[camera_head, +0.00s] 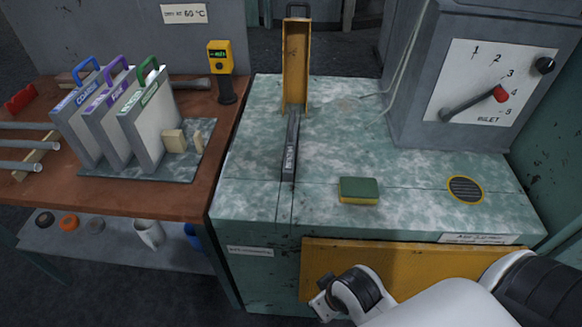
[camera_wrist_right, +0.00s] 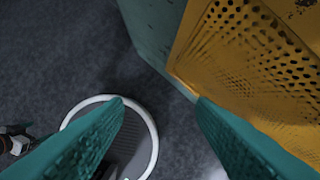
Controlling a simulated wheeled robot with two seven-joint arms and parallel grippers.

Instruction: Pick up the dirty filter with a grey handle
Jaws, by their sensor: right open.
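A dark grey filter edge with a pale label (camera_head: 291,150) lies in a narrow slot in the marbled bench top, in the head view. It looks like the grey-handled filter, but its body is hidden below the surface. Behind it stands an upright yellow panel (camera_head: 295,70) with a dark handle on top, apparently an opened cover. My right gripper (camera_head: 325,298) is low in front of the bench, well apart from the filter. In the right wrist view its teal fingers (camera_wrist_right: 160,105) are spread and empty beside a perforated yellow panel (camera_wrist_right: 250,65). My left gripper is out of view.
Clean-looking filters with blue, purple and green handles (camera_head: 148,115) stand in a tray on the left table. A green-yellow sponge (camera_head: 358,190) and a round vent (camera_head: 466,189) are on the bench. A grey dial box (camera_head: 440,70) stands at back right.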

